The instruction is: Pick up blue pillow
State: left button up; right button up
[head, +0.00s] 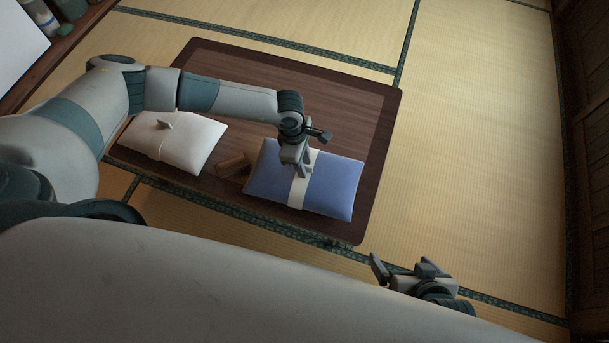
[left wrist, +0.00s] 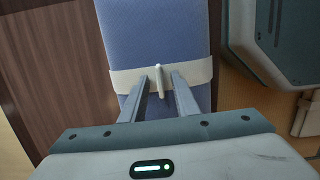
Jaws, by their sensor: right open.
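The blue pillow (head: 335,188) lies flat on the dark wooden table near its front right corner, with a pale band (head: 299,190) around its middle. In the left wrist view the blue pillow (left wrist: 155,40) fills the upper middle, and a small upright pale tab (left wrist: 160,76) stands on the band. My left gripper (head: 302,174) is low over the band. In the left wrist view its two fingers are apart, one on each side of the tab, with gaps showing. Whether the fingertips touch the pillow I cannot tell. My right gripper (head: 402,268) is open and empty, off the table's front right.
A white pillow (head: 172,143) with a band and tab lies on the left of the table (head: 255,75). A small brown wooden block (head: 234,165) sits between the pillows. Tatami floor (head: 480,130) is clear on the right. Shelves with items stand at the upper left.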

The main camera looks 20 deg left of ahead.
dwell(0.4)
pick_arm(q)
grip_shut()
jog(key=shift+w+r, duration=0.1)
dwell(1.2)
